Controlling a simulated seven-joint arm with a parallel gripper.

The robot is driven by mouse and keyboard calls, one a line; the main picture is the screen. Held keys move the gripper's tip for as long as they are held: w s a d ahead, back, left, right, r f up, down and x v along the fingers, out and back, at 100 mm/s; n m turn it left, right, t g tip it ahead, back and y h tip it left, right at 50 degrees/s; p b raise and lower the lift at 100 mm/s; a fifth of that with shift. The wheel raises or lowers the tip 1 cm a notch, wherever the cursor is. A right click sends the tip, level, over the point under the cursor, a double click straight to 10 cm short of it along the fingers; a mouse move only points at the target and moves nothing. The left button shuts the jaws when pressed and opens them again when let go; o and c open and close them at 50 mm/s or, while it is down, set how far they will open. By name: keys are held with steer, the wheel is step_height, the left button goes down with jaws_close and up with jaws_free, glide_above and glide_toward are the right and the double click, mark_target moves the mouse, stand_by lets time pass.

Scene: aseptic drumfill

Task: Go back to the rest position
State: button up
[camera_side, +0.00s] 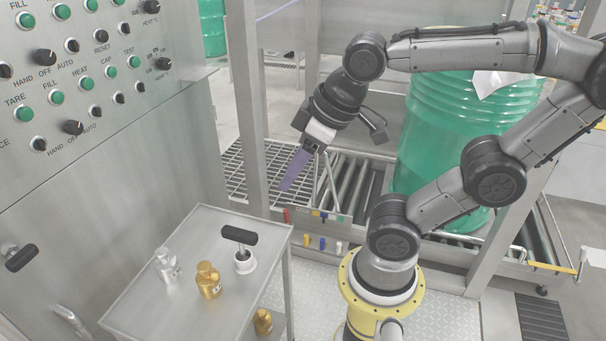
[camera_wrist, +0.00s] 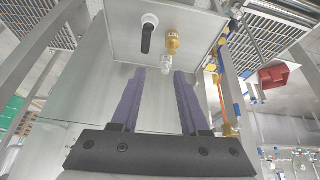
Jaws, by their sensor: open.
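My gripper (camera_side: 292,170) hangs in the air in the side view, above and to the right of the steel cart, with its purple fingers slanting down to the left. In the wrist view the two fingers of my gripper (camera_wrist: 158,75) stand apart with nothing between them. It is open and empty, well clear of the cart and of the frame posts. No rest position marker is visible.
A control panel (camera_side: 95,75) stands left. A green drum (camera_side: 450,125) stands on rollers behind my arm. Steel posts (camera_side: 245,90) stand nearby.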

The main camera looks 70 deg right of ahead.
steer(key=shift+s+d+f+m, duration=0.3)
steer(key=shift+s+f+m, duration=0.2)
steer(key=shift+s+f, duration=0.3)
steer(key=shift+r, duration=0.1)
stand_by(1.6)
